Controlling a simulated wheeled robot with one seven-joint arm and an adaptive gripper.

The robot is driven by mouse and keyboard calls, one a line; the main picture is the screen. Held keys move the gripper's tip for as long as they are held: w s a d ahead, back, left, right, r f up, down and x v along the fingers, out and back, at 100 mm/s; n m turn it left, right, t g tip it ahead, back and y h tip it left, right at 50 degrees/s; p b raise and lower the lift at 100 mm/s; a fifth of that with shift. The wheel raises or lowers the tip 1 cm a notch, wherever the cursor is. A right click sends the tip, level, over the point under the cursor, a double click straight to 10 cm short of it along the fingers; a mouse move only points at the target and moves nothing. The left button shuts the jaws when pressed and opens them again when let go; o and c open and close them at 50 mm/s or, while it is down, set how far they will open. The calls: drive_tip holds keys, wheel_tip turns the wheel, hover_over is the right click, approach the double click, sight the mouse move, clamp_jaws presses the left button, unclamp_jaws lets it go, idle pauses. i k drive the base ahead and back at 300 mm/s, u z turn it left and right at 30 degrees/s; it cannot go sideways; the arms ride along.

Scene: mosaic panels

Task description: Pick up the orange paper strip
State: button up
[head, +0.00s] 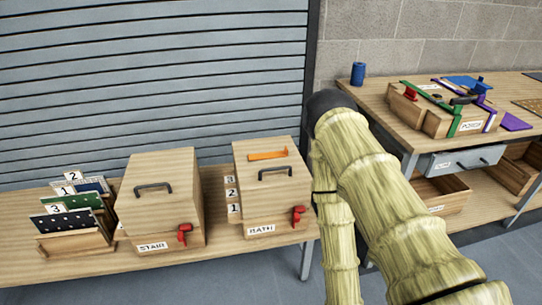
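An orange strip (267,154) lies flat on top of the right wooden box (270,190), near its back edge and behind the box's dark handle. Nothing touches it from above, and it shows in full. My arm rises from the lower right to a dark joint, and another of its links runs back down to the bottom of the picture. My gripper is not visible, so its opening and its distance from the strip do not show.
The right box and a left box (158,200) stand on a wooden bench (215,225); each has a dark handle and red latch. Numbered panels stand at the left. A second table (375,95) at right holds a wooden block with coloured strips and a blue cylinder (358,73).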

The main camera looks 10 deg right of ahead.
sight(282, 154)
drive_tip(key=u, duration=0.5)
drive_tip(key=k, duration=0.6)
drive_tip(key=u, duration=0.75)
drive_tip(key=i, duration=1.05)
drive_tip(key=z, duration=0.95)
drive_tip(key=i, duration=0.8)
drive_tip(key=z, duration=0.85)
